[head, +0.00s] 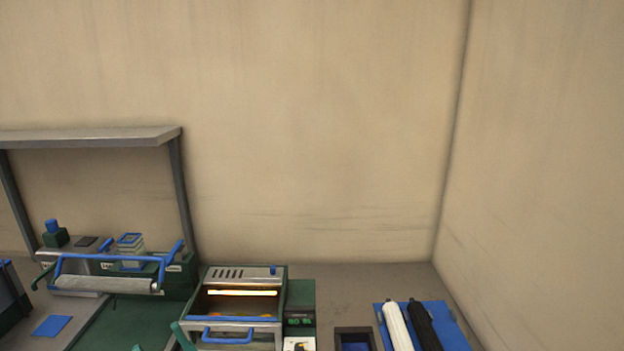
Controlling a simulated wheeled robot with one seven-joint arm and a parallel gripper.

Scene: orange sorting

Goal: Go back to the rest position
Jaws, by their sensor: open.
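My gripper is not clearly in view in the head view; no fingertips can be made out. A grey and green machine (240,273) with a lit opening and a blue handle (228,336) stands at the bottom middle. Small orange patches show low in its opening, but I cannot tell what they are. The bottom edge of the picture cuts off the front of the worktop.
A grey shelf (90,137) stands over a roller device (105,285) at the left. A green mat (115,322) lies before it. At the right are a dark open box (355,331) and a white and a black roll (396,326) on a blue base. Walls close the back and right.

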